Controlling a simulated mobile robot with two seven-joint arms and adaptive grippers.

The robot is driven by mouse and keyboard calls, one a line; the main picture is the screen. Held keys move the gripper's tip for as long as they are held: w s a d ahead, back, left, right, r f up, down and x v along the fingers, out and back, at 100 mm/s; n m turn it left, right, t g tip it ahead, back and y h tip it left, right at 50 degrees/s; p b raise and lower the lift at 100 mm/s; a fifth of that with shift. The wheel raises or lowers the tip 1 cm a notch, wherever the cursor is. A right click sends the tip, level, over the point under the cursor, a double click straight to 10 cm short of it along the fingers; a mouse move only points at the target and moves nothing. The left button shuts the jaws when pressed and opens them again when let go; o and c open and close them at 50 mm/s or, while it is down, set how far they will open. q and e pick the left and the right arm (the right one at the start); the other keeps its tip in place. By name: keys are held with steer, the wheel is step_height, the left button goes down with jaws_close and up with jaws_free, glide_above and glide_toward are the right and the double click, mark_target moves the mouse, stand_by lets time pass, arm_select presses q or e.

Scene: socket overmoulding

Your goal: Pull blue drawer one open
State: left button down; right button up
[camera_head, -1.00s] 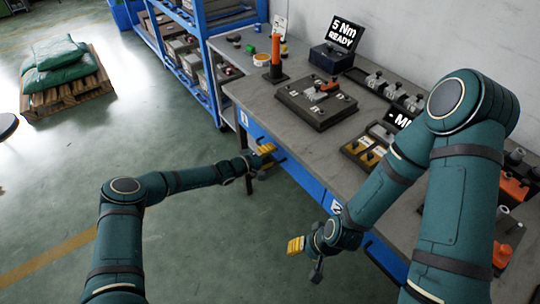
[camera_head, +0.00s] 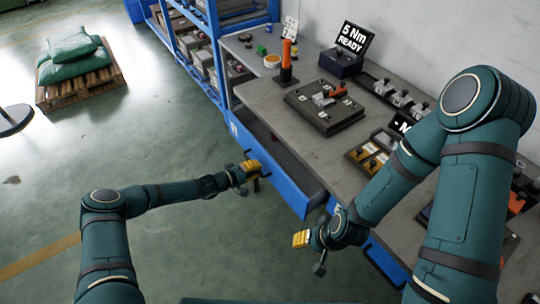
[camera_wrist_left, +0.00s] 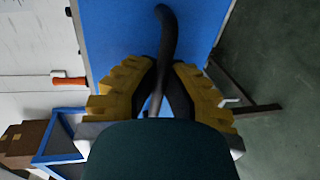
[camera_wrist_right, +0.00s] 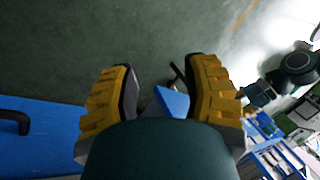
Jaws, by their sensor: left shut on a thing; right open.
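Blue drawer one (camera_head: 290,182) stands pulled out from under the workbench, with its grey inside showing in the head view. Its blue front also fills the top of the left wrist view (camera_wrist_left: 112,40). My left gripper (camera_head: 252,168) is at the drawer front, shut on the dark curved drawer handle (camera_wrist_left: 165,35). The yellow fingers sit on both sides of the handle in the left wrist view. My right gripper (camera_head: 306,239) is open and empty, in front of the second blue drawer (camera_head: 385,262), apart from it.
The workbench (camera_head: 265,100) carries a dark fixture plate (camera_head: 325,105), an orange-handled tool (camera_head: 286,60) and a "5 Nm READY" display (camera_head: 354,38). A blue shelf rack (camera_head: 212,50) stands at the bench's far end. The floor in front is clear.

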arm_select(q)
steer(key=f+p+v, duration=0.1)
steer(key=f+v, duration=0.1)
steer(key=v, duration=0.9)
steer(key=a+f+p+v, duration=0.1)
steer(key=f+p+v, duration=0.1)
steer(key=v, duration=1)
steer(key=shift+s+f, duration=0.25)
steer(key=shift+f, duration=0.2)
arm_select(e)
steer(key=r, duration=0.2)
steer(key=w+r, duration=0.1)
steer(key=shift+w+d+r, duration=0.15)
steer(key=shift+r, duration=0.2)
arm_select(q)
steer(key=shift+d, duration=0.1)
steer(key=c, duration=1)
jaws_free()
steer(key=v, duration=1.2)
